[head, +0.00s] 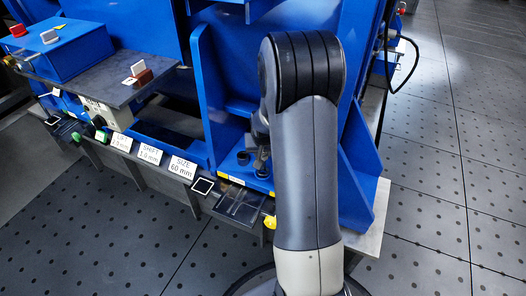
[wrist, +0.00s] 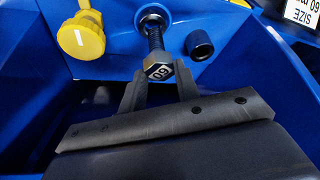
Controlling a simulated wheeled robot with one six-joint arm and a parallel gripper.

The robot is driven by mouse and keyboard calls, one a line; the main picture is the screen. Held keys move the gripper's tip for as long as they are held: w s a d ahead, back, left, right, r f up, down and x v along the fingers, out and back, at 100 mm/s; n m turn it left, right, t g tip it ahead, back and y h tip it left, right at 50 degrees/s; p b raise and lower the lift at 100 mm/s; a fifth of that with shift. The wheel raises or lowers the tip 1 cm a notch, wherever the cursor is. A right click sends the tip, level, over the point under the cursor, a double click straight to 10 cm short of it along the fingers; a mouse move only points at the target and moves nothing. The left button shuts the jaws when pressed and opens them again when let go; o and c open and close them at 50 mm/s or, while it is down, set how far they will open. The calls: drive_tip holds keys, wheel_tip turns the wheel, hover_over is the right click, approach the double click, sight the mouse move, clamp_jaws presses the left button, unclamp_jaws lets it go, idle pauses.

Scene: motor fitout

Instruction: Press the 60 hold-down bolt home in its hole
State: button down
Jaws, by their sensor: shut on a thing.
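The 60 hold-down bolt (wrist: 155,42) has a dark threaded shank and a hex head marked "60". My gripper (wrist: 158,80) is shut on its head, one finger on each side, in the wrist view. The shank points away from the gripper at a round hole (wrist: 152,14) in the blue part. The shank's end is at the hole's mouth; how deep it sits in the hole I cannot tell. In the head view my arm hides most of the gripper, and the bolt is hard to make out there.
A second dark-ringed hole (wrist: 199,45) lies beside the bolt. A yellow knob (wrist: 82,36) is on the other side; it also shows in the head view (head: 270,222). Blue upright plates (head: 222,90) stand close around the arm. A "SIZE 60 mm" label (head: 182,167) is to the left.

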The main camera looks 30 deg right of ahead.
wheel_tip(320, 180, down, 7)
drive_tip(key=b, duration=0.5)
drive_tip(key=shift+b, duration=0.35)
idle(2.1)
drive_tip(key=c, duration=1)
unclamp_jaws()
drive_tip(key=shift+o, duration=0.2)
drive_tip(key=p+v, duration=0.4)
drive_tip(key=v, duration=0.6)
drive_tip(key=shift+s+r, duration=0.15)
drive_tip(key=shift+r, duration=0.2)
drive_tip(key=b+x, duration=0.3)
drive_tip(key=x, duration=0.7)
drive_tip(key=shift+w, duration=0.2)
drive_tip(key=shift+r, duration=0.25)
